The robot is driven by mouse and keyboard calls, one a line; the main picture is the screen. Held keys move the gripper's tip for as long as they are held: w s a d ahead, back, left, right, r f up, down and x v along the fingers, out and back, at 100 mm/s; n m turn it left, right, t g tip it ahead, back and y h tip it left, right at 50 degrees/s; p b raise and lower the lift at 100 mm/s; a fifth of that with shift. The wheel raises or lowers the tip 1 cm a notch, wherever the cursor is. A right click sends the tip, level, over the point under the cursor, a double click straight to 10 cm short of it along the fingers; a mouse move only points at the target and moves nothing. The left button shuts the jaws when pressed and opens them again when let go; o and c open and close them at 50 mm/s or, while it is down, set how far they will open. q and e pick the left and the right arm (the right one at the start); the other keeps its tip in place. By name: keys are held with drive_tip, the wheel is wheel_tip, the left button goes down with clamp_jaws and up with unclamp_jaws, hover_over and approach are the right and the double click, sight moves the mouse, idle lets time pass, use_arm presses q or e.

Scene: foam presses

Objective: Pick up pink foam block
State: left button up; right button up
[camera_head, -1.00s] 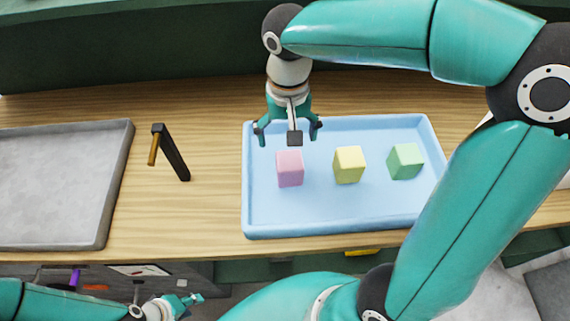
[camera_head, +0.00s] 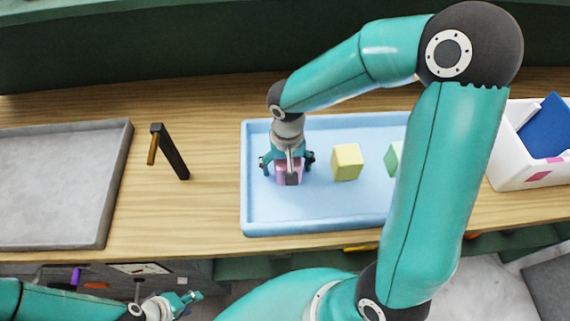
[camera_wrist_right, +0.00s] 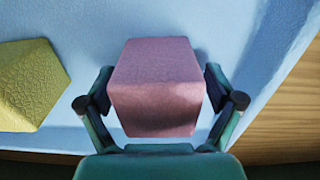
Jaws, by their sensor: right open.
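The pink foam block (camera_head: 283,177) sits in the blue tray (camera_head: 340,220) at its left part, mostly hidden in the head view by my right gripper (camera_head: 288,164) above it. In the right wrist view the pink foam block (camera_wrist_right: 157,85) lies between the two fingers of my right gripper (camera_wrist_right: 160,103). The fingers are open, one on each side, with a thin gap visible at each side. My left gripper (camera_head: 187,300) is at the lower left, below the table's front edge; its fingers are too small to judge.
A green block (camera_head: 394,160) is partly hidden by my right arm. A grey tray (camera_head: 60,245), a black stand (camera_head: 172,153) and a white bin (camera_head: 510,150) are on the table.

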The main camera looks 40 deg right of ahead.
drive_tip(key=shift+f, duration=0.1)
drive_tip(key=shift+c, duration=0.2)
drive_tip(key=c, duration=1)
wheel_tip(320, 180, up, 20)
drive_tip(key=shift+r, duration=0.1)
idle(0.3)
